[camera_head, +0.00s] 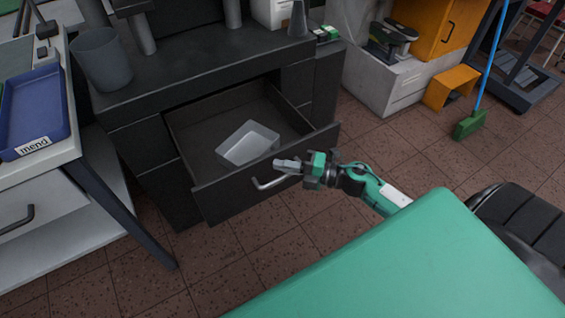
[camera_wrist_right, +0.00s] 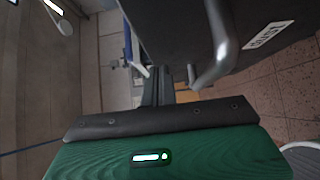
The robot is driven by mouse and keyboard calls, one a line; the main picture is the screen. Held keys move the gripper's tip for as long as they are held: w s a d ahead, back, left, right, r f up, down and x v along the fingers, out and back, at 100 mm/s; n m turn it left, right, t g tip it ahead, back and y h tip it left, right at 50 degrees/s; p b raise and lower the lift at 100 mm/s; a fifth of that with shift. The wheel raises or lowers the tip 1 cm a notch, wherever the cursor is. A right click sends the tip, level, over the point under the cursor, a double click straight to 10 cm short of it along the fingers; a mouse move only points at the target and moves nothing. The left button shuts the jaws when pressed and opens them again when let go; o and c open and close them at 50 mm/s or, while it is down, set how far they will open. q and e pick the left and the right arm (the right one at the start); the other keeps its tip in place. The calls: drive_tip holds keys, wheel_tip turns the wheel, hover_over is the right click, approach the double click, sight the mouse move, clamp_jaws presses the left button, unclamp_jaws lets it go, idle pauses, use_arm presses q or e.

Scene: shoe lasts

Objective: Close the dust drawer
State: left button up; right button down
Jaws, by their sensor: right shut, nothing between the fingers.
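The dust drawer (camera_head: 235,199) is dark grey and stands pulled out of the dark cabinet. A light metal bar handle (camera_head: 262,186) is on its front; it also shows large in the right wrist view (camera_wrist_right: 222,50). A white tray (camera_head: 248,144) lies inside the drawer. My right gripper (camera_head: 281,164) is shut and empty at the drawer front, close to the handle's right part and partly covering it. Whether it touches the handle or the drawer front cannot be told. In the right wrist view the fingers (camera_wrist_right: 157,88) are together beside the handle. My left gripper is not in view.
A white bench with a blue tray (camera_head: 38,112) labelled "mend" stands at left, its dark leg near the drawer. A grey bin (camera_head: 103,59) stands on the cabinet top. Tiled floor is free before the drawer. An orange stool (camera_head: 451,87) and green broom (camera_head: 468,124) are at right.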

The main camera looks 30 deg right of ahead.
drive_tip(key=shift+w, duration=0.45)
